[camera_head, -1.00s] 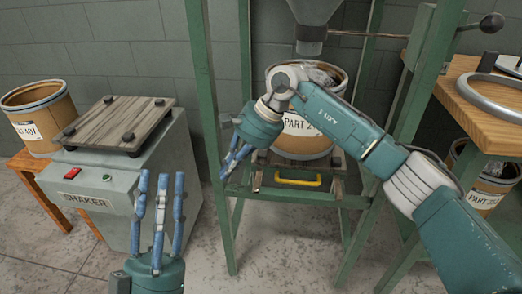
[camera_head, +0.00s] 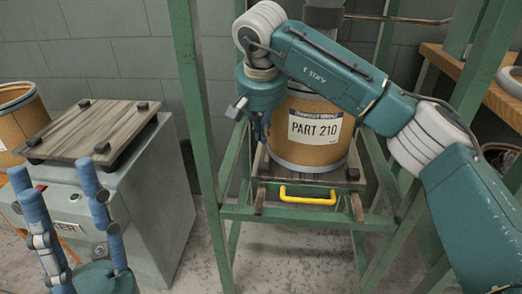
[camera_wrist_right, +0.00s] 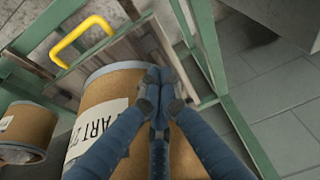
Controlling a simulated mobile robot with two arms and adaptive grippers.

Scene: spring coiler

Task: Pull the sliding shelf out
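The sliding shelf (camera_head: 272,176) is a dark wooden board in the green frame, with a yellow handle (camera_head: 308,201) on its front. A brown drum (camera_head: 313,150) labelled PART 210 stands on it. My right gripper (camera_head: 260,130) points down at the drum's left side, above and left of the handle. In the right wrist view its fingers (camera_wrist_right: 160,78) come together over the drum's edge with nothing seen between them, and the handle (camera_wrist_right: 84,38) is at upper left, apart from them. My left gripper (camera_head: 60,180) is open and empty at lower left, away from the shelf.
Green frame posts (camera_head: 192,120) stand on both sides of the shelf. A grey shaker (camera_head: 150,210) with a wooden top stands at left, near another drum (camera_head: 22,122). A wooden table (camera_head: 450,66) is at right. Floor in front of the shelf is clear.

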